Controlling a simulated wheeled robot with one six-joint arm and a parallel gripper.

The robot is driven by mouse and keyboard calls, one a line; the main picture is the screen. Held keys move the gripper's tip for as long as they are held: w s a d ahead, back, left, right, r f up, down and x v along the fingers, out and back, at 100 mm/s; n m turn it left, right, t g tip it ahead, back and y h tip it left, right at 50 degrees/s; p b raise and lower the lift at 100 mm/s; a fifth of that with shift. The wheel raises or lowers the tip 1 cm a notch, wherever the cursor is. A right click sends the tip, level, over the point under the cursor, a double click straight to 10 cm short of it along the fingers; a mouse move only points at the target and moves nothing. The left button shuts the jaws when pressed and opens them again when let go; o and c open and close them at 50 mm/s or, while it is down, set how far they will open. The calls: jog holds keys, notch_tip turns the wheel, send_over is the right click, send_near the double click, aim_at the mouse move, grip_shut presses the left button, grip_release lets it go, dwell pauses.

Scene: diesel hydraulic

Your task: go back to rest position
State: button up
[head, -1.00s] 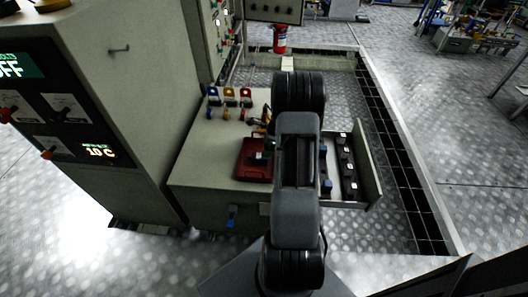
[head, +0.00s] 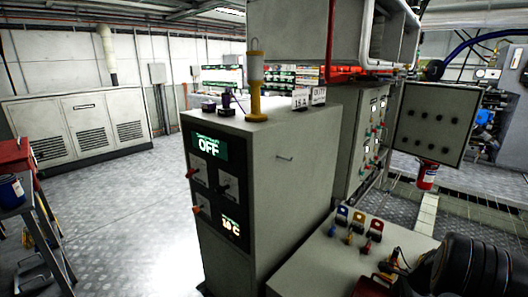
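Part of my arm (head: 470,268) shows at the lower right of the head view, as dark rounded links above the bench top. My gripper is not in view, so I cannot see whether it holds anything. The light bench (head: 310,268) beside the arm carries several small handles with blue, yellow and red tags (head: 358,222). A red object (head: 370,288) shows in part at the bottom edge, close to my arm.
A grey control cabinet (head: 262,180) with an OFF display stands in the middle, a yellow-based lamp (head: 255,88) on top. A switch panel (head: 437,122) and red canister (head: 427,175) are at the right. Floor between is clear.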

jog(key=s+a+r+n+h+p, duration=0.1)
jog(key=s+a+r+n+p, duration=0.3)
jog(key=a+r, duration=0.5)
jog(key=s+a+r+n+t+h+p, duration=0.1)
jog(key=s+a+r+n+p, duration=0.2)
jog(key=a+r+n+p, duration=0.5)
jog(key=s+a+r+n+t+p, duration=0.1)
jog(key=s+a+r+n+p, duration=0.3)
jog(key=r, duration=1.5)
jog(key=a+n+p, duration=0.3)
jog(key=a+n, duration=0.3)
jog(key=shift+s+r+n+h, duration=0.3)
jog(key=shift+r+n+h, duration=0.1)
jog(key=shift+c, duration=0.3)
